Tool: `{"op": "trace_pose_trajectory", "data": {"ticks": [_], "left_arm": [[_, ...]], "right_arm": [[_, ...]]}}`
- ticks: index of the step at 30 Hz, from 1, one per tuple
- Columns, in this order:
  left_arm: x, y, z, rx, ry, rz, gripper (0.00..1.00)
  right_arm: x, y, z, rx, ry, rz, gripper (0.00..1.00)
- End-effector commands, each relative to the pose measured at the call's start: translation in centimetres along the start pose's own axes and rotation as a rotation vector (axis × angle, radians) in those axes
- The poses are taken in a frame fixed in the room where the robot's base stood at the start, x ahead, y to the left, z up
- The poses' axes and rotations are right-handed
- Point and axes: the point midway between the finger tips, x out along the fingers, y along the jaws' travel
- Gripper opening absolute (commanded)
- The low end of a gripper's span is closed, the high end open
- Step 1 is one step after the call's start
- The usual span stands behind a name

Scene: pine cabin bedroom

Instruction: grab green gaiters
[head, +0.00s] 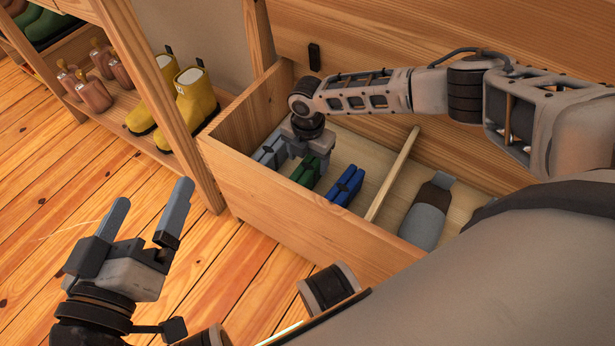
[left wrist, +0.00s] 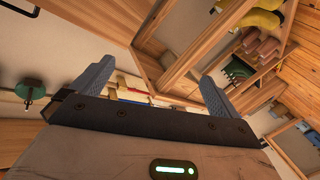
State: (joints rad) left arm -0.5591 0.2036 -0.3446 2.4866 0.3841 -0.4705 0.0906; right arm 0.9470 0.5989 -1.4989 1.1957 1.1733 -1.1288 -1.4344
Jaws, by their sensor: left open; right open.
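The green gaiters (head: 306,170) lie folded in the left compartment of an open wooden drawer (head: 290,208). Grey-blue gaiters (head: 268,150) lie to their left and blue gaiters (head: 346,185) to their right. My right gripper (head: 308,158) is open and reaches down into the drawer at the green gaiters, partly covering them. Whether its fingers touch them I cannot tell. My left gripper (head: 146,207) is open and empty, in front of the drawer over the floor. Its fingers also show in the left wrist view (left wrist: 155,85), with nothing between them.
A divider (head: 393,172) splits the drawer; a grey bottle-like item (head: 427,212) lies right of it. A wooden shelf at left holds yellow boots (head: 190,100) and brownish-pink items (head: 93,92). The plank floor (head: 50,200) at left is clear.

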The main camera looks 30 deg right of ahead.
Motion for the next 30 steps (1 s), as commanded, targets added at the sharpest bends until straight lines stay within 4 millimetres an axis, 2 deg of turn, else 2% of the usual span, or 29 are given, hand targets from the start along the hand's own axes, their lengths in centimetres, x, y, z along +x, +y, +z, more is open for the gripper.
{"op": "trace_pose_trajectory", "data": {"ticks": [3, 9, 13, 19, 20, 25, 26, 30], "left_arm": [[0.1, 0.1, 0.2, -0.038, 0.029, 0.027, 1.0], [0.9, 0.2, -3.0, 0.13, 0.202, 0.068, 1.0], [0.9, 0.5, -4.1, 0.187, 0.255, 0.078, 1.0], [0.9, 0.5, -4.3, 0.192, 0.261, 0.078, 1.0], [0.9, 0.5, -4.3, 0.192, 0.261, 0.078, 1.0], [0.9, 0.5, -4.3, 0.192, 0.26, 0.077, 1.0], [0.9, 0.5, -4.3, 0.192, 0.26, 0.077, 1.0], [0.9, 0.5, -4.3, 0.192, 0.26, 0.077, 1.0]], "right_arm": [[1.9, 0.2, 0.2, 0.0, -0.001, 0.0, 0.68], [4.5, 0.3, 0.4, -0.001, -0.001, 0.0, 0.68], [5.1, 0.4, 0.4, 0.0, 0.0, 0.001, 0.68], [5.0, 0.3, 0.4, -0.001, 0.0, 0.001, 0.68], [5.0, 0.3, 0.4, -0.001, 0.0, 0.001, 0.65], [5.0, 0.3, 0.4, -0.001, 0.0, 0.001, 0.18], [5.0, 0.3, 0.4, -0.001, 0.0, 0.001, 0.14], [4.9, 0.4, 0.4, -0.001, 0.0, 0.002, 0.14]]}}
